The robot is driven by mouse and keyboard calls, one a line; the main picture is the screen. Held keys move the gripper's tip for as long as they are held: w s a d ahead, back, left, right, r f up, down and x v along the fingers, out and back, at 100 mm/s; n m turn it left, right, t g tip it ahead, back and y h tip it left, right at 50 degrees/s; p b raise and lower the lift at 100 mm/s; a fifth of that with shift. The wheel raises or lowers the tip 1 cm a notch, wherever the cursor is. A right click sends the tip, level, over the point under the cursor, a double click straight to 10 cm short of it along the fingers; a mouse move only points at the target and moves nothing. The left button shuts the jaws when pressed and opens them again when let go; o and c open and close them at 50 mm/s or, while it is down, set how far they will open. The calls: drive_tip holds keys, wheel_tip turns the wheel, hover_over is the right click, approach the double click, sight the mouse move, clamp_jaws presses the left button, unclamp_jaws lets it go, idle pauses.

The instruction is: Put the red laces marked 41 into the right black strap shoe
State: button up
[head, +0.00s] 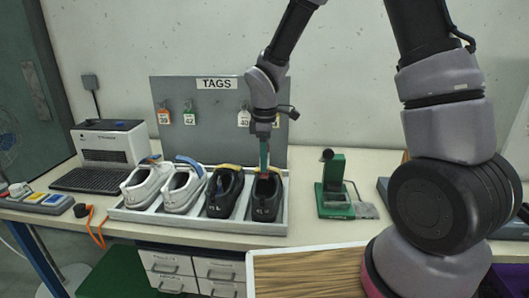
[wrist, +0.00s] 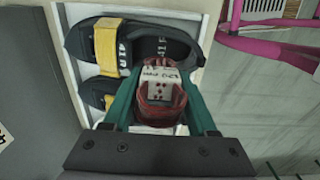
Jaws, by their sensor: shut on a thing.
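My gripper (head: 264,166) points down over the rightmost black strap shoe (head: 266,203) in the tray. A little red of the laces also shows below the fingers in the head view (head: 265,177). The wrist view shows the black shoe (wrist: 175,45) with its yellow strap and white marks; the laces overlap its heel-side opening. I cannot tell whether they touch the shoe.
The grey tray (head: 190,234) also holds another black shoe (head: 223,192) and two white shoes (head: 182,189). A grey TAGS board (head: 215,125) stands behind. A green stand (head: 335,190) is right of the tray, and a printer (head: 110,143) is left.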

sight(265, 175)
drive_tip(key=shift+f, duration=2.85)
drive_tip(key=o, duration=1.4)
drive_tip(key=shift+r, duration=0.1)
wheel_tip(265, 175, up, 11)
drive_tip(key=shift+f, duration=0.2)
